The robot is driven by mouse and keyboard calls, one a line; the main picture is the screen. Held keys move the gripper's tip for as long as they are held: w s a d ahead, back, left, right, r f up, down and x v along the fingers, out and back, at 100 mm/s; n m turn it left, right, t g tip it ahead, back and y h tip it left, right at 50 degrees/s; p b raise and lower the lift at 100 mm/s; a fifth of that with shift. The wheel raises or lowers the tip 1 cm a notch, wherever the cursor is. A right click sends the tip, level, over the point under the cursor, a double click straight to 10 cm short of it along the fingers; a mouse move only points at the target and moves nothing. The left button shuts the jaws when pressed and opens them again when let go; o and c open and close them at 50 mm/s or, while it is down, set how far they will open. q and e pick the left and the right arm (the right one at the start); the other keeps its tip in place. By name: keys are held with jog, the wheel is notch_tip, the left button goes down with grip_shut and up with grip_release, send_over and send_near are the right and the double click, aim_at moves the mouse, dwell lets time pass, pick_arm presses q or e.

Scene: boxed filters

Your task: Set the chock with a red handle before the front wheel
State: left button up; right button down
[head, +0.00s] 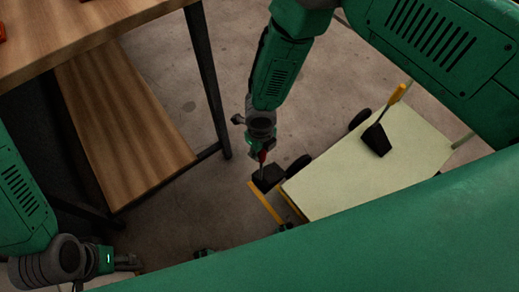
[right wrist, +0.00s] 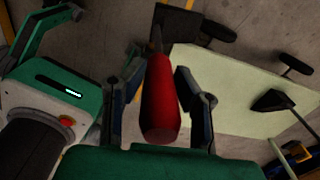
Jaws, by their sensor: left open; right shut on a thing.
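The black chock (head: 268,179) with a red handle hangs at or near floor level beside the cart's near-left wheel (head: 298,165); I cannot tell whether it touches floor or wheel. My right gripper (head: 262,155) is shut on its red handle (right wrist: 160,105). In the right wrist view the dark chock body (right wrist: 175,24) is beyond the handle, left of a dark wheel (right wrist: 218,31). My left gripper (head: 130,262) is open and empty at lower left, far from the chock.
The cart has a pale top (head: 345,175), with a second black chock (head: 377,139) with a yellow handle on it. Another wheel (head: 360,119) is further back. A wooden table (head: 90,35) with a lower shelf (head: 120,120) stands at left.

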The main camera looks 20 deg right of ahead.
aim_at(273, 171)
jog(key=shift+f+b, duration=0.8)
jog(key=shift+f, duration=0.1)
notch_tip(273, 171, down, 7)
jog(key=b, duration=0.7)
jog(key=shift+f, duration=0.1)
notch_tip(273, 171, down, 11)
jog(key=b, duration=0.9)
jog(key=shift+r, duration=0.2)
jog(key=shift+f+b, duration=0.9)
jog(key=shift+f, duration=0.55)
jog(key=shift+w+d+r, duration=0.15)
jog(key=shift+w+d, duration=0.15)
jog(key=shift+d, duration=0.35)
jog(key=shift+w+d, duration=0.3)
jog(key=shift+d, duration=0.5)
jog(key=shift+w+d, duration=0.25)
jog(key=shift+d, duration=0.6)
jog(key=shift+w+d, duration=0.3)
jog(key=shift+d, duration=0.5)
